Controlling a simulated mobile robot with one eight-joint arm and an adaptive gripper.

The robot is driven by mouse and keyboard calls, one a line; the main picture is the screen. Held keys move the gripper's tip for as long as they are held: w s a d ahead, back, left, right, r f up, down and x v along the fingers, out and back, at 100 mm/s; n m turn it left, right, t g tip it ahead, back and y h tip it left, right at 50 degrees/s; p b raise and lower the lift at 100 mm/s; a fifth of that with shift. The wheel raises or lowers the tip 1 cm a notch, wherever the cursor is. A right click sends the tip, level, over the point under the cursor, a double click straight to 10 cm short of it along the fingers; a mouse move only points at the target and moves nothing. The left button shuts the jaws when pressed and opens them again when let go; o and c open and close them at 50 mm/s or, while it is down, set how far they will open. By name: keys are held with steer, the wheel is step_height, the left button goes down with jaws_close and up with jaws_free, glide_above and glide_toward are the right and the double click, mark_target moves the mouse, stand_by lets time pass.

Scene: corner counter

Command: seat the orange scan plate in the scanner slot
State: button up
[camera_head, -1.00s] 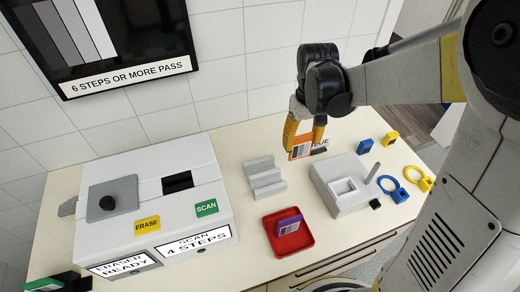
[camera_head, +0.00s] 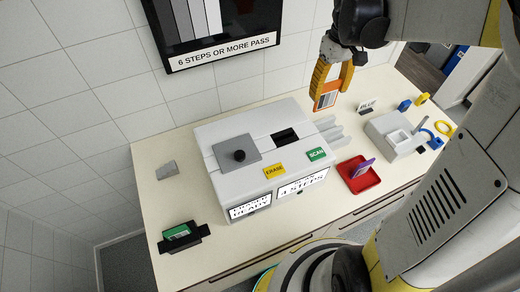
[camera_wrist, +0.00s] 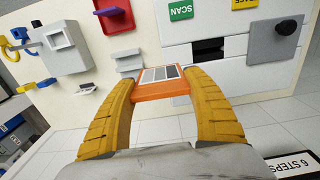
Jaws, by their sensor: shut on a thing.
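My gripper (camera_head: 334,78) is shut on the orange scan plate (camera_head: 327,97), which hangs below the fingers above the counter's back part. In the wrist view the plate (camera_wrist: 163,90) sits between the two yellow fingertips, with a panel of grey stripes facing the camera. The scanner is the white box (camera_head: 228,187) left of the plate. Its dark slot (camera_head: 285,136) is in the top face, and it also shows in the wrist view (camera_wrist: 208,48). The plate is apart from the scanner, up and to the right of the slot in the head view.
On the scanner are a grey plate with a black knob (camera_head: 238,155), a yellow ERASE label (camera_head: 274,170) and a green SCAN label (camera_head: 316,154). A grey stepped rack (camera_head: 335,134), a red tray (camera_head: 352,184) with a purple plate, and a white block (camera_head: 386,130) stand to the right.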

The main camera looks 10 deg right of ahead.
steer(key=shift+s+a, duration=0.1)
steer(key=shift+a, duration=0.2)
steer(key=a+f, duration=0.3)
steer(key=s+a+f, duration=0.1)
steer(key=a+f, duration=0.3)
steer(key=a+f+b, duration=0.1)
steer(key=a+f, duration=0.3)
steer(key=shift+s, duration=0.25)
steer(key=shift+s+r, duration=0.1)
steer(key=shift+f+b, duration=0.6)
steer(key=shift+b, duration=0.1)
